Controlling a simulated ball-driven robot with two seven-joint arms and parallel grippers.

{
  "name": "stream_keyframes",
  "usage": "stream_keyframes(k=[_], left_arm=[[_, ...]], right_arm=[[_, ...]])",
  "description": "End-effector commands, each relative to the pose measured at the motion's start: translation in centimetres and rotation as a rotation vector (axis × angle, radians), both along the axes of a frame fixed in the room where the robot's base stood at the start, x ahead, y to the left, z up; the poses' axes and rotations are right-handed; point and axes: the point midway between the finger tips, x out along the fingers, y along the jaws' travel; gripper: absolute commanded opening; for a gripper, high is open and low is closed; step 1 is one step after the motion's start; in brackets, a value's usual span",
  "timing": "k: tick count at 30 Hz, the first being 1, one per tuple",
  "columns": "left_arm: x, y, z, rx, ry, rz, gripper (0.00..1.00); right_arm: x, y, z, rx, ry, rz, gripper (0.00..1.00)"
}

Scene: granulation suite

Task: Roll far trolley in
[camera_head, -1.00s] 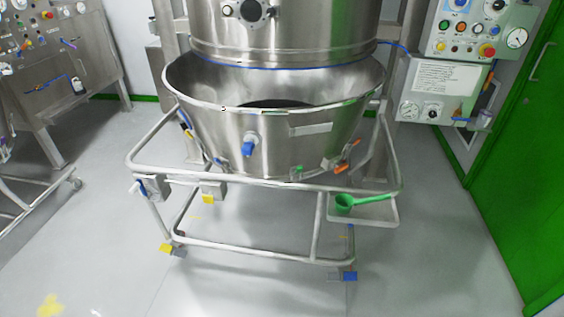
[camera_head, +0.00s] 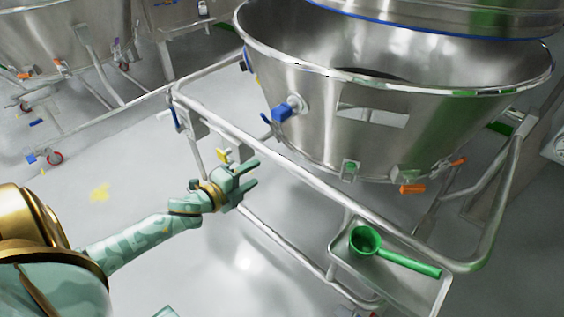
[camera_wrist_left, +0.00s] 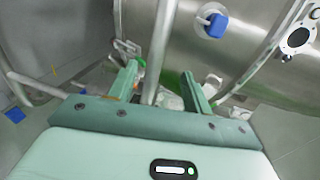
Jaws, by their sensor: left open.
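A trolley with a wide steel bowl (camera_head: 310,135) on a tubular frame fills the right of the head view, and its push rail (camera_head: 330,192) runs along the near side. Its bowl also shows in the left wrist view (camera_wrist_left: 215,60). My left gripper (camera_head: 257,173) is open and empty, close to the rail on its near side. In the left wrist view a steel tube (camera_wrist_left: 158,45) appears between the two open fingers (camera_wrist_left: 160,85); I cannot tell whether they touch it. A second steel-bowled trolley (camera_head: 60,45) stands at the upper left. My right gripper is out of view.
A blue-edged steel vessel (camera_head: 450,15) hangs above the bowl. A green scoop (camera_head: 410,264) lies on a small tray (camera_head: 435,295) on the frame. A blue handle (camera_head: 285,108) sticks out from the bowl. Grey floor (camera_head: 130,140) is clear between the trolleys.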

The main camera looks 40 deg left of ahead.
Motion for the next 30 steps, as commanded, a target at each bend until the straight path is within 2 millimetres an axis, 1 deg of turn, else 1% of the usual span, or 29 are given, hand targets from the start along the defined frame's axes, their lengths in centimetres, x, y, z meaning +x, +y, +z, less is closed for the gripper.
stream_keyframes(k=[1,2,4,6,9,13,18,27,28,29,30], left_arm=[[1.4,-0.1,-0.8,0.003,0.003,-0.001,0.50],[2.2,-0.1,-1.0,0.002,0.003,0.000,0.50],[4.0,-0.3,-1.5,0.002,0.004,0.000,0.50],[5.7,-0.4,-1.9,-0.001,0.005,0.000,0.50],[7.9,-0.6,-2.3,0.000,0.005,0.001,0.50],[10.1,-0.8,-2.6,-0.002,0.005,0.003,0.50],[11.5,-0.9,-2.7,-0.003,0.004,0.002,0.50],[11.8,-0.9,-2.5,-0.004,0.004,0.003,0.50],[11.8,-0.9,-2.5,-0.004,0.004,0.003,0.44],[11.8,-0.9,-2.5,-0.004,0.004,0.003,0.36],[11.8,-0.9,-2.5,-0.004,0.004,0.003,0.25]], right_arm=[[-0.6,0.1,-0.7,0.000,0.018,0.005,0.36],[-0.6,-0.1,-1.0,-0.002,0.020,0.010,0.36],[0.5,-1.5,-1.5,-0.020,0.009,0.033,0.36],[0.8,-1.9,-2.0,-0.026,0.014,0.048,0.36],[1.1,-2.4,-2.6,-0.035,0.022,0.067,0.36],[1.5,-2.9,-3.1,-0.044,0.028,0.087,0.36],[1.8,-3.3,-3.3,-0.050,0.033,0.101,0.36],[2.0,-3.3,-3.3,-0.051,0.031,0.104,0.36],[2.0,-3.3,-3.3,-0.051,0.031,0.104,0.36],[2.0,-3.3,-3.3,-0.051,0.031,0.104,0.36],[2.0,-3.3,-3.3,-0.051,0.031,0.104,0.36]])
